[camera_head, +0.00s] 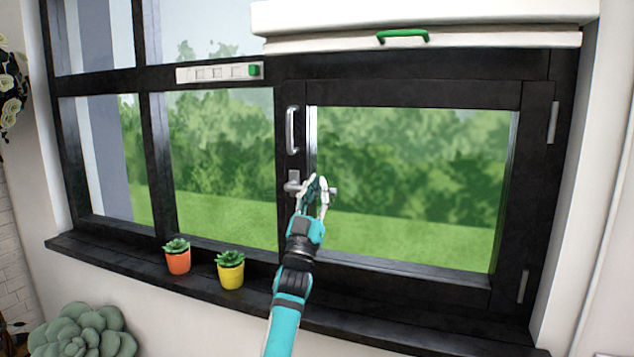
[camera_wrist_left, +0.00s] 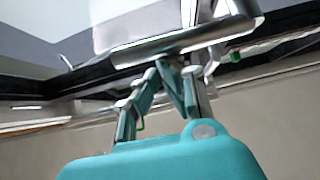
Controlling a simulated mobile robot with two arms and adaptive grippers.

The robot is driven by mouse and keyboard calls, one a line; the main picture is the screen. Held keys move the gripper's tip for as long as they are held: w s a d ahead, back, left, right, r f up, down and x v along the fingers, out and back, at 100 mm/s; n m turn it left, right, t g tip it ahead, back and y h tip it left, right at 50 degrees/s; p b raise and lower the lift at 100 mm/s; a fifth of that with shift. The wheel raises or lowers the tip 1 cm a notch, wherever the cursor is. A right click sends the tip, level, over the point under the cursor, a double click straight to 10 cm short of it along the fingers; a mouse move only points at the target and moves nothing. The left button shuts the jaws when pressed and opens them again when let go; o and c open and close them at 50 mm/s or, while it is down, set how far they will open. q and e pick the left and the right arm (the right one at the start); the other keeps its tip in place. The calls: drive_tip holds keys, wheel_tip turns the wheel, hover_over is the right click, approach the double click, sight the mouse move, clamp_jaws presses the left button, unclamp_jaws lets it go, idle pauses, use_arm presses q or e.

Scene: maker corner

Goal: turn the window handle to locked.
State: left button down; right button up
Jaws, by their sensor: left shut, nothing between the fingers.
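The window handle (camera_head: 292,183) is a silver lever on the black frame at the left edge of the right-hand pane. Its lever lies about level, and its end shows just right of my gripper. My left gripper (camera_head: 317,181) is shut and empty, in front of the lever and covering its middle. In the left wrist view the fingers (camera_wrist_left: 168,66) reach up close to a silver bar (camera_wrist_left: 180,44), which looks like the lever. I cannot tell whether they touch it. My right gripper is not in view.
A vertical silver pull bar (camera_head: 292,130) is above the handle. An orange pot (camera_head: 178,262) and a yellow pot (camera_head: 230,275) with succulents stand on the dark sill (camera_head: 375,325), left of my arm. A white blind box (camera_head: 480,38) with a green grip (camera_head: 403,36) hangs above.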

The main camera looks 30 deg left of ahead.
use_arm(q)
drive_tip(key=shift+f+m+h, duration=0.2)
drive_tip(key=shift+m+h, duration=0.3)
drive_tip(key=shift+h, duration=0.2)
drive_tip(key=shift+f+m+t+h, duration=0.15)
drive_tip(key=shift+m+t+h, duration=0.15)
drive_tip(key=shift+m+h, duration=0.4)
drive_tip(key=shift+d+f+m+h+b, duration=0.1)
drive_tip(key=shift+f+m+h+b, duration=0.05)
drive_tip(key=shift+m+h+b, duration=0.3)
drive_tip(key=shift+f+m+h, duration=0.1)
drive_tip(key=shift+m+h, duration=0.15)
drive_tip(key=s+a+f+m+g+h+p, duration=0.1)
drive_tip(key=a+f+m+g+h, duration=0.2)
drive_tip(key=m, duration=0.9)
drive_tip(key=a+f+m+g+h+p, duration=0.2)
drive_tip(key=a+f+m+g+h, duration=0.2)
drive_tip(key=m+g+h, duration=0.5)
drive_tip(key=shift+s+a+f+m+g, duration=0.2)
drive_tip(key=shift+s+f+m+g, duration=0.2)
drive_tip(key=shift+f+m+g, duration=0.8)
drive_tip(key=shift+r+m+t+p, duration=0.2)
drive_tip(key=shift+m+t+p, duration=0.1)
